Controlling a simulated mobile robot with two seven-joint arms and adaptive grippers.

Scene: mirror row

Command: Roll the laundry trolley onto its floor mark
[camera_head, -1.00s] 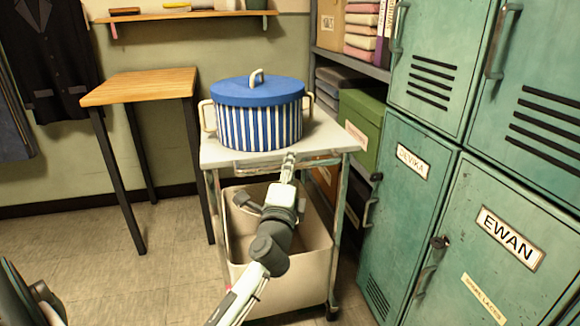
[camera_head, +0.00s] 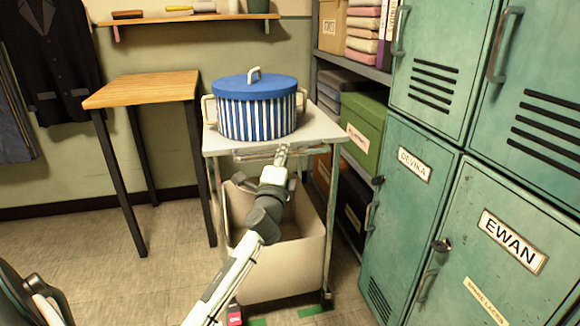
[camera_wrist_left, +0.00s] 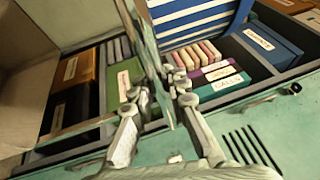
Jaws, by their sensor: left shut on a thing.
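The laundry trolley (camera_head: 329,131) has a pale worn top, thin legs, castors and a cream bin (camera_head: 280,273) below. A blue-and-white striped pot (camera_head: 256,119) with a blue lid stands on its top. My left gripper (camera_head: 281,155) is shut on the trolley's near edge or rail; fingers and wrist hide the exact contact. In the left wrist view the fingers (camera_wrist_left: 160,98) close around a pale green bar. Green tape of the floor mark (camera_head: 315,310) shows on the floor just in front of the trolley; the rest is hidden. My right gripper is out of view.
Green lockers (camera_head: 430,200) stand close along the right. A shelf unit with a green box (camera_head: 364,130) is behind the trolley's right side. A wooden-topped table (camera_head: 142,88) with black legs stands to the left. Bare floor lies between table and trolley.

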